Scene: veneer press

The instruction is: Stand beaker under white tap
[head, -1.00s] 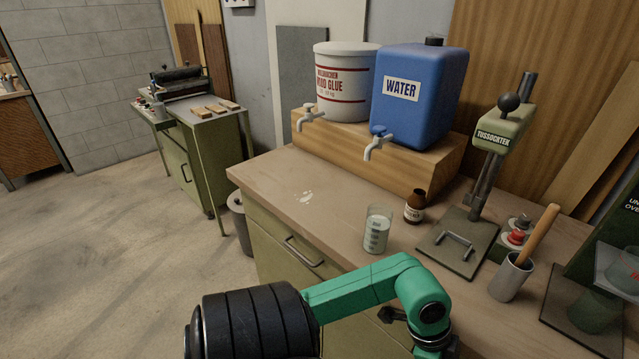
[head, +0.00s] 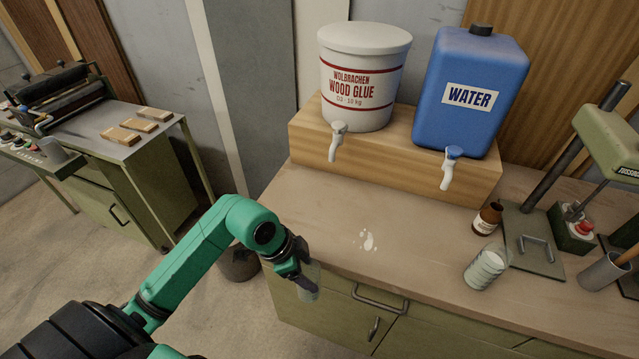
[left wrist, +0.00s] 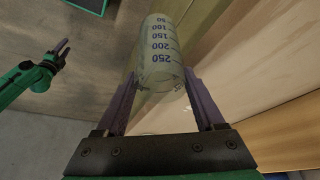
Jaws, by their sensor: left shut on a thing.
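My left gripper (head: 300,277) is shut on a clear beaker (head: 309,290), held just off the front edge of the bench. In the left wrist view the beaker (left wrist: 160,55) sits between the two fingers, and its blue scale marks show; it looks empty. The white tap (head: 337,142) sticks out from the wood glue tub (head: 361,85), above and to the right of the gripper. A second tap with a blue handle (head: 450,168) is on the blue water canister (head: 471,90). My right gripper (left wrist: 60,52) shows small in the left wrist view; its opening is unclear.
A white spill (head: 368,240) lies on the bench.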

